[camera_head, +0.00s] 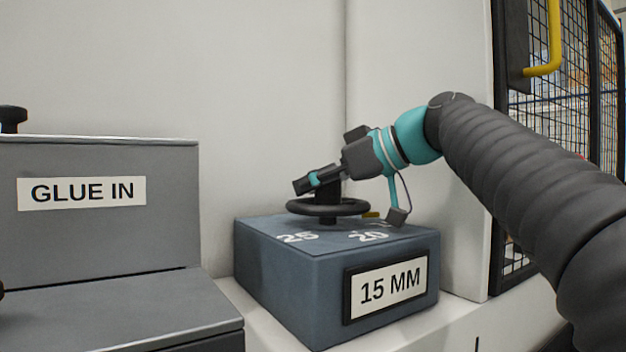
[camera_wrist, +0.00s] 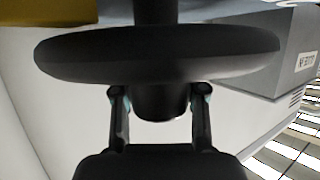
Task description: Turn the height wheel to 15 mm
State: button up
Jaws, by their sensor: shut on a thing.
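The height wheel (camera_head: 318,208) is a dark, flat wheel on top of a blue-grey box (camera_head: 285,270). A dark upright knob (camera_head: 328,191) stands on it. My gripper (camera_head: 308,182) reaches in from the right, tilted slightly down, and is shut on the knob. In the wrist view the wheel (camera_wrist: 155,58) spans the top, and the fingers of my gripper (camera_wrist: 160,92) flank the knob (camera_wrist: 160,106). The box top carries the numbers 25 and 20. A small yellow piece (camera_head: 371,214) shows right of the wheel, partly hidden. A "15 MM" plate (camera_head: 388,289) is on the front.
A grey housing marked "GLUE IN" (camera_head: 82,193) stands to the left, with a gap before the box. A pale wall panel (camera_head: 270,100) rises behind. A mesh guard (camera_head: 565,90) with a yellow handle (camera_head: 545,68) is at the right.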

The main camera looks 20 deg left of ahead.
jog(key=shift+s+n+g, duration=0.15)
jog(key=shift+n+g, duration=0.35)
jog(key=shift+g, duration=0.1)
jog(key=o, duration=1.1)
jog(key=shift+d+r, duration=0.1)
jog(key=shift+d, duration=0.1)
jog(key=shift+c, duration=0.2)
jog(key=shift+a, duration=0.1)
